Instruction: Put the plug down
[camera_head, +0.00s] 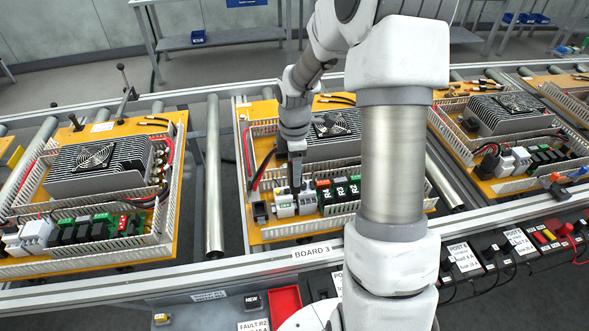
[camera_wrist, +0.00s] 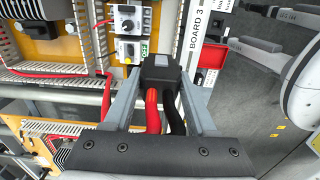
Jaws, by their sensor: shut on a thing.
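The plug (camera_wrist: 160,66) is a dark block with one thick red and one black cable coming out of its back. My gripper (camera_wrist: 159,72) is shut on it, with a grey finger on each side. In the head view my gripper (camera_head: 295,183) points down over the front left part of the middle board (camera_head: 250,226), above the row of terminal devices. The plug is hard to make out there among the fingers and devices. White devices (camera_wrist: 128,50) with a green label sit just beyond the plug in the wrist view; I cannot tell whether it touches them.
The board carries a finned unit with a fan (camera_head: 333,124) and slotted wire ducts (camera_head: 245,170). A rail labelled BOARD 3 (camera_head: 311,254) runs in front. Below it are a red tray (camera_head: 284,303) and a box marked NEW (camera_head: 252,302). Similar boards stand on both sides.

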